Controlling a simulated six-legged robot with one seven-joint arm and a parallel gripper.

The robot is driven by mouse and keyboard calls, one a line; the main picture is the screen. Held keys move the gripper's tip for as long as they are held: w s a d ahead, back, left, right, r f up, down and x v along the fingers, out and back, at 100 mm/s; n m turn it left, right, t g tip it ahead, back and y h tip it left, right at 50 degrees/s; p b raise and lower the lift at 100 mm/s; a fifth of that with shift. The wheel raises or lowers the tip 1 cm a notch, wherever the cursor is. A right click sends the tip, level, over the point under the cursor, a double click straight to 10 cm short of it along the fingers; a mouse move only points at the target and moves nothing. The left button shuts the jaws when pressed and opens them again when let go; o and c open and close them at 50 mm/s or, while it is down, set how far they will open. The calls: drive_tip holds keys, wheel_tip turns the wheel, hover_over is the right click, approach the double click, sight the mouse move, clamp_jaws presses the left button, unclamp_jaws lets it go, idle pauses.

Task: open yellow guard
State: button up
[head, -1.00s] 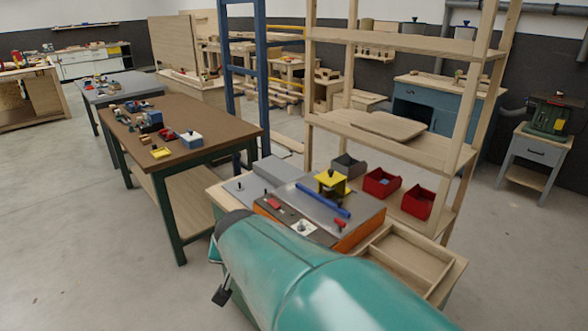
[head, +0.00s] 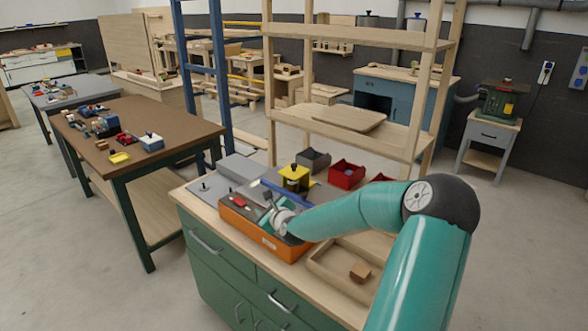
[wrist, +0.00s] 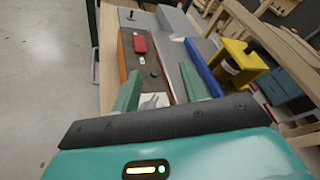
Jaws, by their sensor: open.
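The yellow guard (head: 295,178) is a small boxy hood with a dark knob on top, standing on the grey top of an orange-sided machine (head: 262,238). In the wrist view the guard (wrist: 240,58) is at the upper right, beyond a blue bar (wrist: 203,70). My gripper (head: 270,212) is over the machine's front part, nearer to me and left of the guard. In the wrist view its two green fingers (wrist: 160,90) are spread apart with nothing held between them. They are apart from the guard. The guard's far side is hidden.
Behind the guard are a grey bin (head: 314,161) and red bins (head: 346,175). A wooden shelf rack (head: 355,120) rises behind them. A wooden tray (head: 330,275) with a small block lies at right. A red switch (wrist: 139,43) is on the machine's front.

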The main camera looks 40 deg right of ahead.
sight(295, 167)
drive_tip(key=s+d+r+m+t+h, duration=0.1)
drive_tip(key=s+d+r+m+h, duration=0.15)
drive_tip(key=d+m, duration=0.3)
drive_tip(key=s+d+r+m+h, duration=0.1)
drive_tip(key=s+d+m+h, duration=0.25)
drive_tip(key=d, duration=0.35)
drive_tip(key=shift+y, duration=0.4)
drive_tip(key=x, duration=1.4)
drive_tip(key=shift+w, duration=0.35)
drive_tip(key=shift+a, duration=0.1)
clamp_jaws()
